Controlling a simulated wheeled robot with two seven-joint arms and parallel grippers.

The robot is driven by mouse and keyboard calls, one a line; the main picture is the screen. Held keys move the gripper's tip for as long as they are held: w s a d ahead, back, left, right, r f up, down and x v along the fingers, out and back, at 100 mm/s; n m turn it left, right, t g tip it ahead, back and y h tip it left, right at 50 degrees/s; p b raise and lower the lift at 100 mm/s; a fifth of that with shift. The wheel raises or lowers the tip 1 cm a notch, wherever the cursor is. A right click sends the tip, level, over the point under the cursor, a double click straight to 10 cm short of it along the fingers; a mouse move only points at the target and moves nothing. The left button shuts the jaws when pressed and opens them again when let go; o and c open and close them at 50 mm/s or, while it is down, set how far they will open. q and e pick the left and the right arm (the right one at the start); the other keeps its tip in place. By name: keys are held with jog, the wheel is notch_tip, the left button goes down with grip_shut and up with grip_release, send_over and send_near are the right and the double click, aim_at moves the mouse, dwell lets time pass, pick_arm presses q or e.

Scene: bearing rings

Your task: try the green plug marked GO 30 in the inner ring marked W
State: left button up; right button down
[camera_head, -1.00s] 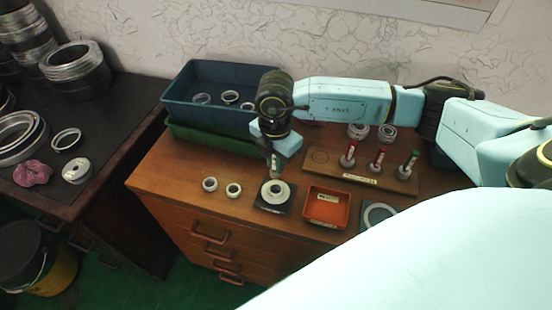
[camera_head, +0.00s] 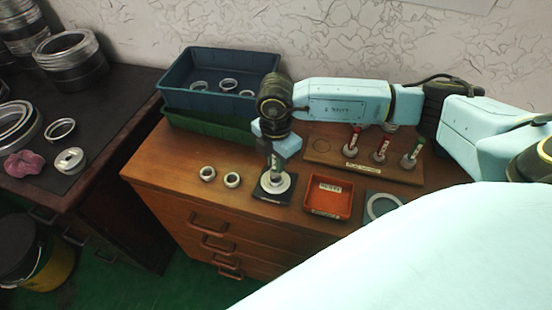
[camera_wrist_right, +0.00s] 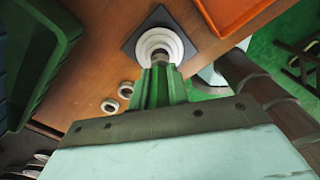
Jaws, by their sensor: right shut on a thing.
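My right gripper (camera_head: 276,158) is shut on a plug (camera_head: 275,169), upright over a pale inner ring (camera_head: 287,184) on a dark square pad (camera_head: 268,199). In the right wrist view the green fingers (camera_wrist_right: 160,78) hide most of the plug; its grey lower part (camera_wrist_right: 160,56) shows at the middle of the ring (camera_wrist_right: 174,45). I cannot tell how far it is in the bore. The plug's handle colour and marking, and the ring's letter, cannot be read. Two smaller rings (camera_head: 207,173) (camera_head: 232,180) stand left of the pad. My left gripper is not in view.
An orange tray (camera_head: 328,208) is right of the pad. Blue (camera_head: 195,101) and green (camera_head: 200,128) bins stand behind left.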

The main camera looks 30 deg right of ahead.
jog(key=shift+f, duration=0.1)
dwell(0.3)
jog(key=shift+f+b, duration=0.85)
jog(key=shift+f, duration=0.3)
dwell(0.4)
jog(key=shift+r+p, duration=2.7)
jog(key=shift+r, duration=0.5)
